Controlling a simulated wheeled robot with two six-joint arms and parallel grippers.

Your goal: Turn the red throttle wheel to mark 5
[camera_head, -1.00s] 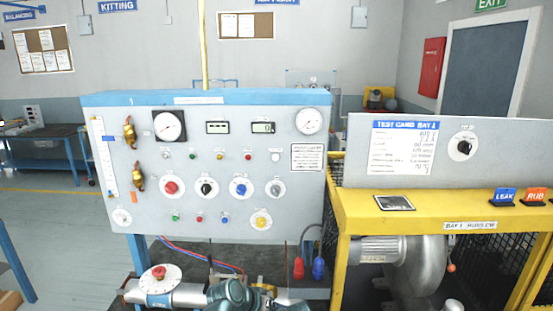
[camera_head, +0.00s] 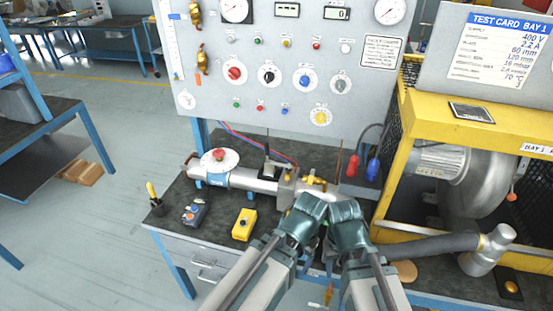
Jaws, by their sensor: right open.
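The red throttle wheel (camera_head: 219,154) appears to be the red hub on a round white dial, on top of the silver pipe (camera_head: 245,180) at the left of the bench. The dial's marks are too small to read. My left gripper (camera_head: 311,205) and right gripper (camera_head: 345,209) are side by side in front of the pipe's right end, well right of the wheel and apart from it. The right one is open. The left one's fingers are hidden, and I cannot tell its opening.
The upright panel (camera_head: 355,60) with gauges and coloured knobs stands behind the pipe. A yellow box (camera_head: 244,224) and a dark button box (camera_head: 195,213) lie on the dark bench front. The yellow blower frame (camera_head: 398,170) and a grey hose (camera_head: 435,246) are at right.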

